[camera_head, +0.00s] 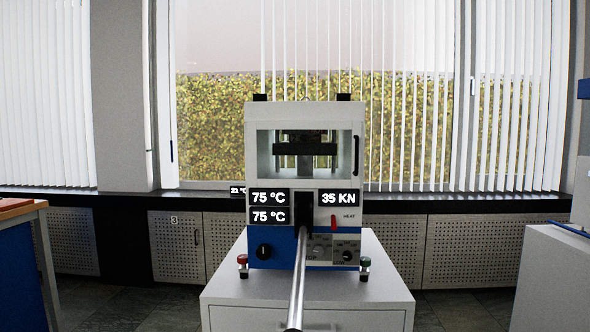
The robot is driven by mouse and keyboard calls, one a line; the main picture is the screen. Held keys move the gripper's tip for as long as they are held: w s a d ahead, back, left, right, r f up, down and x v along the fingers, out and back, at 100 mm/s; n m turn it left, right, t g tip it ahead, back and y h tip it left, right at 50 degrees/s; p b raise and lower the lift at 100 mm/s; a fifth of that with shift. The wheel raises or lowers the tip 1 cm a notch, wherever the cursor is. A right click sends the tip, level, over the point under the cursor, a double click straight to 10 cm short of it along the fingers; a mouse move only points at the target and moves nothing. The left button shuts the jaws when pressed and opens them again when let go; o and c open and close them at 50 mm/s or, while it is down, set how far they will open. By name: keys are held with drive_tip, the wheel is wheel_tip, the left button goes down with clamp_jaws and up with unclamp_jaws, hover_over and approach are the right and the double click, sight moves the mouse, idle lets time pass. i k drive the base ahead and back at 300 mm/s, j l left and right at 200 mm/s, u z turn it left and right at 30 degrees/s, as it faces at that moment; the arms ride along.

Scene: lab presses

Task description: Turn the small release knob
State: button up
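A white and blue lab press (255,150) stands upright on a white cabinet, facing me. On its lower blue front, at the left, is a small round black knob (263,251). A grey knob (318,251) and a dark knob (347,256) sit on the panel at the lower right. No label tells me which is the release knob. A long metal lever (299,275) runs from a dark socket in the press's middle toward me, passing between the black knob and the right-hand panel. My gripper is not in view.
The white cabinet (235,295) has bare top around the press. A wooden-topped table (15,207) is at the left, a white counter (555,265) at the right. Floor shows on both sides.

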sight(264, 252)
drive_tip(key=i+j+z, duration=0.1)
drive_tip(key=j+z, duration=0.25)
drive_tip(key=i+j+z, duration=0.1)
drive_tip(key=z, duration=0.25)
drive_tip(key=j+z, duration=0.35)
